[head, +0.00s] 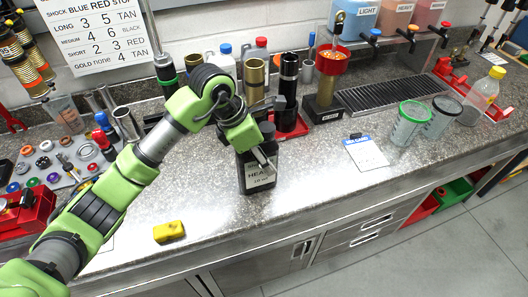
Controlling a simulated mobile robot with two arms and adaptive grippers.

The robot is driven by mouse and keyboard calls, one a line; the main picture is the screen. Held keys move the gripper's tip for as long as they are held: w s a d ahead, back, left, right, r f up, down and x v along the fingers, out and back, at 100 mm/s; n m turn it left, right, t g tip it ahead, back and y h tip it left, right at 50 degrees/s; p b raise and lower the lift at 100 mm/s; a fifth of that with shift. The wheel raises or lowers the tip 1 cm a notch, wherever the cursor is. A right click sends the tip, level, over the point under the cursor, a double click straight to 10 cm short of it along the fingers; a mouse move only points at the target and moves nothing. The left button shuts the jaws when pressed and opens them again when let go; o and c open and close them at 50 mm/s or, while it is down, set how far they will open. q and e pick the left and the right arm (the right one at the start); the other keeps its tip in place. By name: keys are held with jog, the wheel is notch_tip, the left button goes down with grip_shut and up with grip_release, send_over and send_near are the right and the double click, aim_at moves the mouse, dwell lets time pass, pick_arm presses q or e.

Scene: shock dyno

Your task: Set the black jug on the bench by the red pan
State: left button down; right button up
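The black jug (256,176) stands upright near the middle of the bench (320,200), with a pale label starting "HEA". My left gripper (266,160) reaches down from above at the jug's upper right side. It overlaps the jug's top in the picture; I cannot tell whether its fingers are closed on it. My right gripper is not in view.
A black cylinder (288,90) stands in a red holder behind the jug. A yellow block (168,232) is near the front edge.

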pick_arm(q)
jog(key=shift+f, duration=0.1)
jog(key=c, duration=1.3)
grip_release()
jog(key=shift+f, duration=0.1)
jog(key=b+v, duration=0.3)
jog(key=v, duration=0.8)
jog(key=shift+s+a+r, duration=0.1)
jog(key=shift+a+r, duration=0.05)
jog(key=shift+r, duration=0.5)
jog(key=shift+s+f, duration=0.1)
